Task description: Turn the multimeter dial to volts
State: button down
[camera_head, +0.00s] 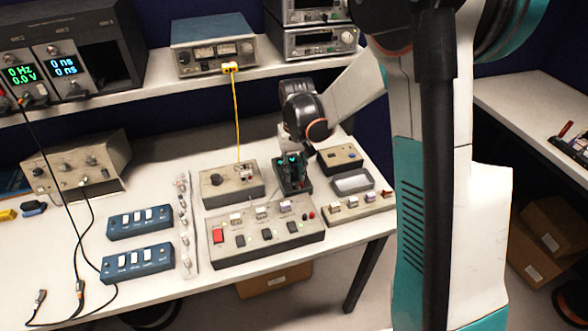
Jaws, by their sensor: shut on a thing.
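A small dark device (293,189), which looks like the multimeter, lies on the white bench between a beige knob box and a small grey tray. My gripper (292,169) points down onto it from above, with its dark and teal fingers closed at the device's face. The gripper is shut on what appears to be the dial. The dial itself is hidden by the fingers, so its setting cannot be read. My wrist and arm come in from the upper right.
The beige knob box (231,185) stands close on the left. A switch panel (266,234) lies in front, with a small grey tray (353,184) at right. A yellow cable (236,120) hangs from the shelf (150,88). Blue switch boxes (138,262) sit further left.

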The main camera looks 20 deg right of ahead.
aim_at(295, 173)
jog(key=c, duration=1.6)
grip_release()
jog(key=shift+c, duration=0.2)
notch_tip(295, 173, up, 12)
jog(key=shift+d, duration=0.15)
jog(key=s+r+t, duration=0.3)
jog(key=s, duration=0.8)
jog(key=s+r+n+t, duration=0.1)
jog(key=s+t, duration=0.3)
jog(key=s, duration=0.8)
jog(key=shift+a+r, duration=0.2)
jog(key=shift+r, duration=0.7)
